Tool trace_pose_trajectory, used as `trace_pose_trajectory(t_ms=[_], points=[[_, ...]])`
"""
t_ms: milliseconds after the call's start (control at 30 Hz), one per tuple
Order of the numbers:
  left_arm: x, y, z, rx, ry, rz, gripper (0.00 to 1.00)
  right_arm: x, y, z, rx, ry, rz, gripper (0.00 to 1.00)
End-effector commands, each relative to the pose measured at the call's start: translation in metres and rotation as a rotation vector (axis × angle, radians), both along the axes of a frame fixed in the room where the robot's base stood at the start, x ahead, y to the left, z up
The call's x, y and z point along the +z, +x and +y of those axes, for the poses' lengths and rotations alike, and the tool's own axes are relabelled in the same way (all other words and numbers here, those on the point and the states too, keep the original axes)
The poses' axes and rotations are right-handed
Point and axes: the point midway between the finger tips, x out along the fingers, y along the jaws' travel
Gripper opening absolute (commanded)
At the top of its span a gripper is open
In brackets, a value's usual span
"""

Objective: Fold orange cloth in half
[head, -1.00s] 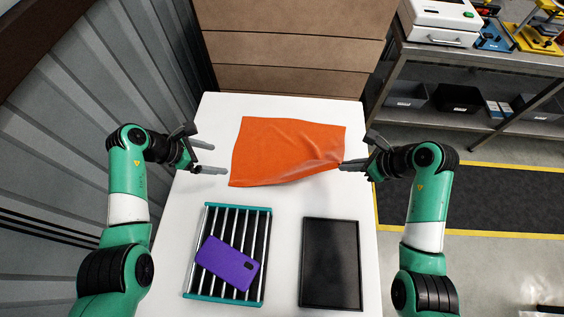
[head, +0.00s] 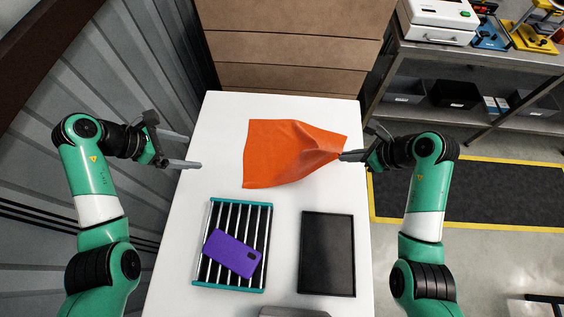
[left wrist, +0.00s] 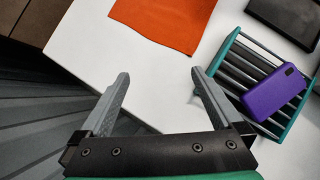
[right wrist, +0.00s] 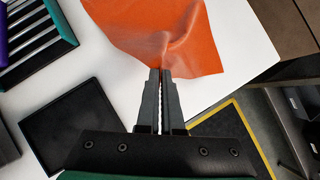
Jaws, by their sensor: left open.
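The orange cloth (head: 283,152) lies on the white table, with a raised wrinkle near its right side. It also shows in the left wrist view (left wrist: 168,20) and the right wrist view (right wrist: 190,50). My right gripper (head: 343,156) is shut on the cloth's right edge; in the right wrist view its fingers (right wrist: 161,74) come together where the cloth bunches. My left gripper (head: 195,150) is open and empty, at the table's left edge, apart from the cloth. Its spread fingers show in the left wrist view (left wrist: 160,78).
A teal-ended rack (head: 205,272) with a purple phone (head: 231,253) on it stands at the front left of the table. A black tray (head: 327,255) lies at the front right. Brown boards (head: 295,50) stand behind the table. The table is bare left of the cloth.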

Motion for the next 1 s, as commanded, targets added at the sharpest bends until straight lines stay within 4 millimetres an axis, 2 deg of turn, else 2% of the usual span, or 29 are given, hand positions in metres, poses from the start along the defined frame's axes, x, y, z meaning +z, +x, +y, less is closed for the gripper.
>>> trace_pose_trajectory(t_ms=[33, 133, 400, 600, 633, 833, 1000], points=[[0.0081, -0.0018, 0.0043, 0.001, 0.0, -0.002, 1.0, 0.0027, 0.0, 0.0, 0.0, 0.0, 0.0, 0.0], [0.0153, -0.0051, 0.0084, 0.0, -0.001, -0.001, 1.0, 0.0037, -0.0001, -0.0001, 0.0, 0.0, 0.0, 0.0], [0.0173, -0.0064, 0.0101, -0.001, -0.001, 0.0, 1.0, 0.0034, 0.0, 0.0, 0.0, 0.0, 0.0, 0.0], [0.0171, -0.0063, 0.0098, -0.001, 0.0, 0.001, 1.0, 0.0035, 0.0, -0.0001, 0.0, 0.0, 0.0, 0.36], [0.0171, -0.0062, 0.0099, -0.001, 0.0, 0.001, 1.0, 0.0035, 0.0, -0.0001, 0.0, 0.0, 0.0, 0.38], [0.017, -0.0062, 0.0098, -0.001, 0.0, 0.001, 1.0, 0.0035, 0.0, -0.0001, 0.0, 0.0, 0.0, 0.38], [0.017, -0.0062, 0.0098, -0.001, 0.0, 0.001, 1.0, 0.0035, 0.0, 0.0, 0.0, 0.0, 0.0, 0.69]])
